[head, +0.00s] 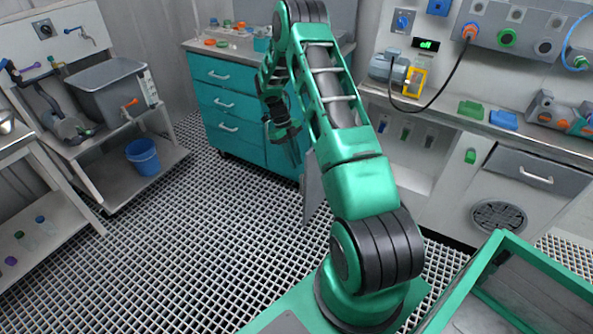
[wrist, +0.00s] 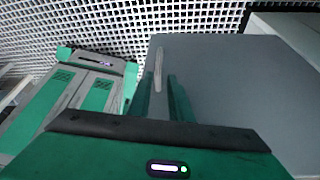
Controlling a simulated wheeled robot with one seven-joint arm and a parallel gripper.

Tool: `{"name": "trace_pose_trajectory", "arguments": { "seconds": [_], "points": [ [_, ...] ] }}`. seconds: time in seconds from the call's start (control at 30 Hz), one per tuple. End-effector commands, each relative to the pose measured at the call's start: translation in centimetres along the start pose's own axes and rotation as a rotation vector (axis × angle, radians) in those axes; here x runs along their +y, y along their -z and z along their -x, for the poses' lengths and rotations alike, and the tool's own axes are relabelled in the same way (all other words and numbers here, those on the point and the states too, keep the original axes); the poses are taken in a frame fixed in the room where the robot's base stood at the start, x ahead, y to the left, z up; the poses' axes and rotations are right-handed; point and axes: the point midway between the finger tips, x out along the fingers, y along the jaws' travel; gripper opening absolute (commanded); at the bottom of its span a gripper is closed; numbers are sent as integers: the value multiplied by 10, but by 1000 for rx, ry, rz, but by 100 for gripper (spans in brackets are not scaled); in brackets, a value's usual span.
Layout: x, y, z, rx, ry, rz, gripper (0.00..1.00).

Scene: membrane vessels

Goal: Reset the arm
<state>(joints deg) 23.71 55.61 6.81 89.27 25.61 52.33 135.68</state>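My arm (head: 345,130) is raised and reaches out over the floor, with its far end bent down in front of the teal cabinet (head: 222,105). My gripper (head: 291,148) points downward there and is small in the head view. In the wrist view, the two green fingers of my gripper (wrist: 160,82) stand apart with a gap between them. A large grey panel (wrist: 235,85) lies close beyond the fingers, with a pale upright handle (wrist: 158,68) near its left edge, just past the fingertips. Whether a finger touches it cannot be told. The grey panel also shows below my gripper in the head view (head: 313,188).
A workbench with a grey sink (head: 108,88) stands at the left, with a blue bucket (head: 143,156) on its lower shelf. A counter (head: 560,148) with green and blue trays runs along the right. The grated floor (head: 190,240) at the left is clear.

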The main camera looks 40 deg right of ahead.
Motion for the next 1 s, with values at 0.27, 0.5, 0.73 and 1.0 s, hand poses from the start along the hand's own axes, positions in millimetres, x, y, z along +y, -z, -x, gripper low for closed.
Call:
{"name": "trace_pose_trajectory", "arguments": {
  "seconds": [0.27, 0.5, 0.73, 1.0],
  "points": [
    [0, -1, 15, -1, 0, -1, 18],
    [0, -1, 15, 0, 0, 0, 18],
    [0, 0, 15, 0, 0, 0, 18],
    [3, 25, 55, -18, 25, 163, 18]
  ]
}}
